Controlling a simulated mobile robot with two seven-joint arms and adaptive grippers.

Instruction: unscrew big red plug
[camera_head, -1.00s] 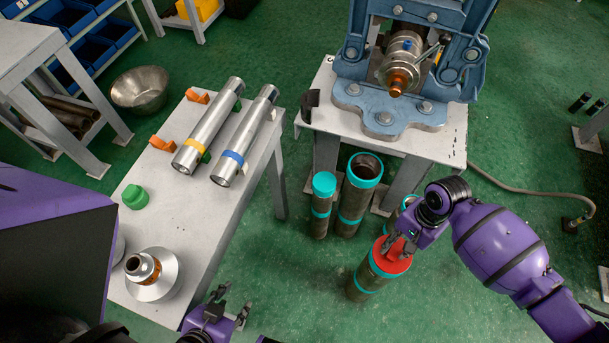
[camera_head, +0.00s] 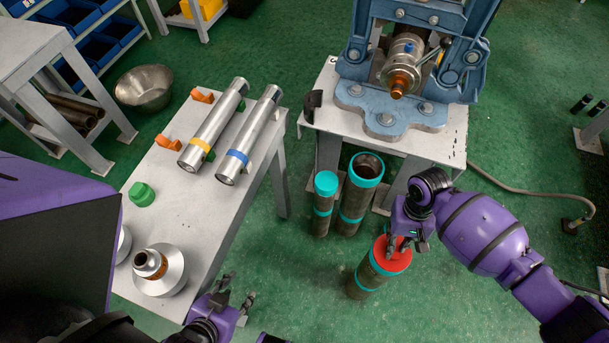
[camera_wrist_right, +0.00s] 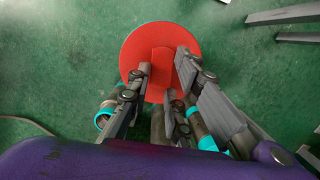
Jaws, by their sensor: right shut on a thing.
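The big red plug (camera_head: 393,263) caps the top of a dark pipe with teal bands (camera_head: 366,279) that stands on the floor below the vise table. My right gripper (camera_head: 400,247) is over the plug from above and shut on its raised grip. In the right wrist view, the red plug (camera_wrist_right: 152,38) is a wide disc with a raised block between the two fingers (camera_wrist_right: 162,67). The plug appears to sit on the pipe; its thread is hidden. My left gripper (camera_head: 236,288) is open and empty near the front table's lower right corner.
Two similar pipes stand behind, one with a teal cap (camera_head: 326,183) and one open (camera_head: 367,167). The blue vise (camera_head: 386,122) stands on its table above. The left table (camera_head: 185,205) holds two steel cylinders (camera_head: 215,125), a green cap (camera_head: 141,194) and metal flanged parts.

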